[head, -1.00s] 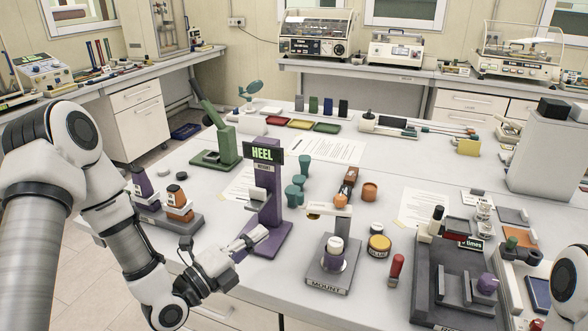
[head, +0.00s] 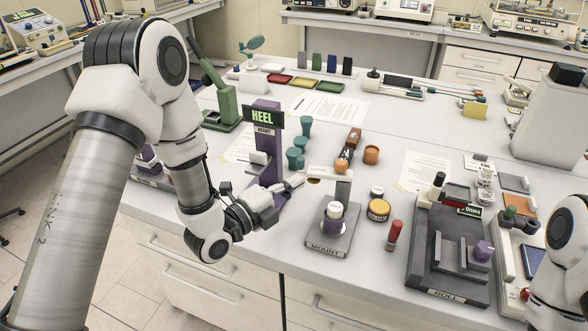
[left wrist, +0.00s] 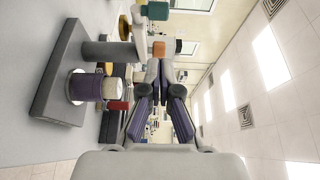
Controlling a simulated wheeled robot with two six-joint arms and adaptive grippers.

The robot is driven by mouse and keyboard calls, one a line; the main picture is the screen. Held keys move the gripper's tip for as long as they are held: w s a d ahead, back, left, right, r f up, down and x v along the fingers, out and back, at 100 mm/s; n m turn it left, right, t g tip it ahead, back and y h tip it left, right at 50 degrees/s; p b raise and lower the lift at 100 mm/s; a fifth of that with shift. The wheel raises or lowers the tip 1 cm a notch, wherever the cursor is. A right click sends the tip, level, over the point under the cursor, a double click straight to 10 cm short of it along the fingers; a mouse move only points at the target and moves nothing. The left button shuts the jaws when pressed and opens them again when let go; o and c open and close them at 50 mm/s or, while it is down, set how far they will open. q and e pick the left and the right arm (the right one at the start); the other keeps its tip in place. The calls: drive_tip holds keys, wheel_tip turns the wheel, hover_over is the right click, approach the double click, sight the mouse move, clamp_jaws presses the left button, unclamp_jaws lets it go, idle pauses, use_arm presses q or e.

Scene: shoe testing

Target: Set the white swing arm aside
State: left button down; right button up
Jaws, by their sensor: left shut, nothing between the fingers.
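The white swing arm (head: 328,173) sits on top of the grey post of the MOUNT stand (head: 346,240) and reaches out to the left. Below it, a white-topped purple piece (head: 333,212) stands on the stand's base. My left gripper (head: 299,180) is shut and empty, its tips just left of the swing arm's free end; I cannot tell whether they touch. In the left wrist view the picture lies sideways: the closed fingers (left wrist: 160,68) point up, close to the white swing arm (left wrist: 138,38). My right gripper is not in view; only part of that arm shows.
The purple HEEL stand (head: 265,150) is just behind and left of my left gripper. A yellow jar (head: 378,210) and a red bottle (head: 394,235) stand right of the mount. The ROLL fixture (head: 450,275) is farther right. Bare table lies around the front of the MOUNT stand.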

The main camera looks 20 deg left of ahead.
sight(325, 168)
use_arm(q)
drive_tip(key=w, duration=0.2)
drive_tip(key=w+a+p, duration=0.1)
drive_tip(key=w, duration=0.1)
drive_tip(key=shift+w+a, duration=0.1)
drive_tip(key=shift+a, duration=0.1)
drive_tip(key=shift+d, duration=0.1)
drive_tip(key=w+b, duration=0.1)
drive_tip(key=w+a+b, duration=0.1)
drive_tip(key=shift+w+a+f, duration=0.1)
drive_tip(key=shift+w, duration=0.2)
